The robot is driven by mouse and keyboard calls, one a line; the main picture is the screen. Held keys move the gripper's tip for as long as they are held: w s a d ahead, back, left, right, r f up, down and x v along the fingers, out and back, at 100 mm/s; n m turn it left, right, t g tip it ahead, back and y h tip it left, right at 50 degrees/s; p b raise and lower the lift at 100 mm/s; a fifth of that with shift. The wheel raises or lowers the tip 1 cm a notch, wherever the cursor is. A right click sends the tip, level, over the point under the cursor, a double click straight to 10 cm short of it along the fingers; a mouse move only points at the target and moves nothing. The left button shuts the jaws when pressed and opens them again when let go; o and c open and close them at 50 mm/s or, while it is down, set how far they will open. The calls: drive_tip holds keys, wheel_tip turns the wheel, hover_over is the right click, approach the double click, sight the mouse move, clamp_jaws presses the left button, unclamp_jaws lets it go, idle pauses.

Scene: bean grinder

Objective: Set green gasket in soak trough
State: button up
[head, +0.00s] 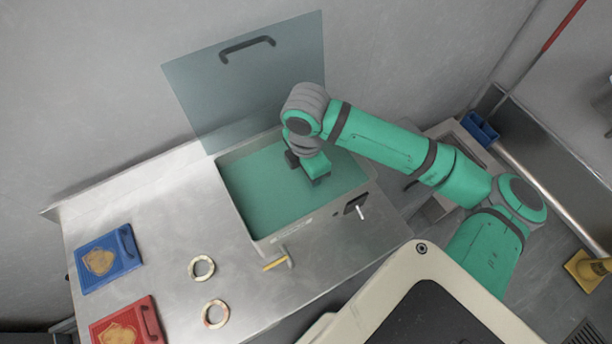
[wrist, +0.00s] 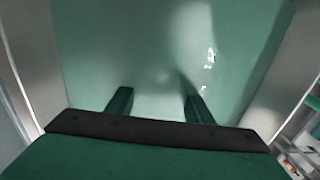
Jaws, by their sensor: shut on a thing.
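The soak trough (head: 224,180) is a square basin set in the steel counter, filled with green liquid. Its translucent lid (head: 215,88) with a dark handle stands open behind it. My gripper (head: 318,180) is inside the trough's outline, toward its right half, pointing down. The gasket itself cannot be made out in either view. The trough walls (wrist: 35,70) show at the sides of the wrist view.
Two pale rings, one (head: 192,268) above the other (head: 207,322), lie on the counter left of the trough. A blue tray (head: 88,280) and a red tray (head: 98,327) lie further left. A yellow-handled lever (head: 275,263) sits at the trough's front. Bare counter (head: 150,215) lies between.

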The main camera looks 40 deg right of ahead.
drive_tip(key=shift+f, duration=0.15)
drive_tip(key=o, duration=1)
wheel_tip(320, 180, up, 12)
drive_tip(key=shift+r, duration=0.2)
